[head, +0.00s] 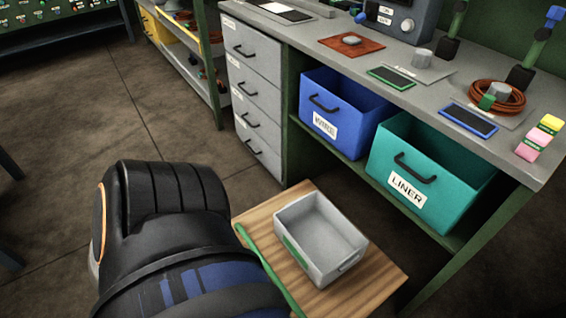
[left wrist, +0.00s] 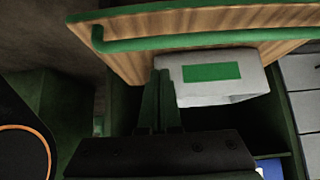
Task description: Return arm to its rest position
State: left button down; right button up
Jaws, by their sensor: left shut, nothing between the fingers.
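My left arm (head: 180,235), black with a blue section, fills the lower left of the head view; its gripper is hidden there. In the left wrist view my left gripper (left wrist: 160,76) is shut and empty. Its fingertips show in front of the wooden board and beside a grey bin (left wrist: 215,90) with a green label. I cannot tell how far they are from the bin. In the head view the same grey bin (head: 320,225) is empty and sits on a wooden board (head: 382,285) with a green rail (head: 268,265). My right gripper is in neither view.
A workbench (head: 330,55) stands at the right, with a blue WIRE bin (head: 350,95) and a teal LINER bin (head: 435,150) under it. Grey drawers (head: 255,105) stand at its left end. Bare floor (head: 80,110) lies at the left.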

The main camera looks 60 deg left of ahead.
pick_arm(q)
jog(key=shift+v, duration=0.85)
